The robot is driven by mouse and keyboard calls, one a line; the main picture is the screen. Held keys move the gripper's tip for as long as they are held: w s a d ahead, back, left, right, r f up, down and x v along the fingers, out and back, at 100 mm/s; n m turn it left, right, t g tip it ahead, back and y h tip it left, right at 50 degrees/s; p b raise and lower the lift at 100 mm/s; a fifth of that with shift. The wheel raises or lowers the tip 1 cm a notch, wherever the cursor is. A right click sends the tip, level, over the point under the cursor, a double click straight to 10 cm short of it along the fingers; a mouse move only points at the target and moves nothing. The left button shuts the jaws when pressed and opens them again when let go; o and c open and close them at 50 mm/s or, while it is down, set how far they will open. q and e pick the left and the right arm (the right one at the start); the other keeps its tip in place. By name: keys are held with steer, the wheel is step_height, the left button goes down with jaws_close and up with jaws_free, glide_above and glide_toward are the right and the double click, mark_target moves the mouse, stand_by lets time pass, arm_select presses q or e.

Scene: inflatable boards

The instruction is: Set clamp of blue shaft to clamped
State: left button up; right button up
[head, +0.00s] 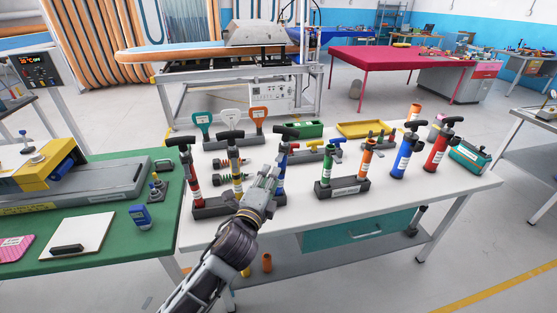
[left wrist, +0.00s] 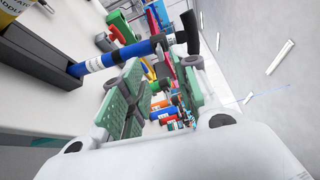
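The blue shaft (head: 281,172) stands upright in the right end of a dark holder (head: 212,207), with a black T-handle (head: 285,133) on top. In the left wrist view the blue shaft (left wrist: 118,57) lies across the picture, with a black collar (left wrist: 160,43) and its handle (left wrist: 190,32) to the right. My left gripper (head: 267,174) is beside the upper part of this shaft. In the left wrist view its green-padded fingers (left wrist: 158,68) are apart, near the collar, with nothing held between them. The clamp's setting is too small to tell. My right gripper is out of view.
A red pump (head: 187,170) and a yellow one (head: 235,160) share the holder. A second holder (head: 342,188) has green and orange pumps. Another blue pump (head: 404,158) and a red pump (head: 436,150) stand farther right. The white table's (head: 400,205) front right is clear.

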mark_target(278, 159)
arm_select(q)
steer(key=shift+w+d+p, duration=0.15)
steer(key=shift+w+d, duration=0.15)
steer(key=shift+w, duration=1.25)
steer(key=shift+w+d+p, duration=0.15)
steer(key=shift+w+d, duration=0.15)
steer(key=shift+w, duration=1.2)
steer(key=shift+w+d+p, duration=0.15)
steer(key=shift+w+d, duration=0.15)
steer(key=shift+w, duration=1.25)
jaws_close()
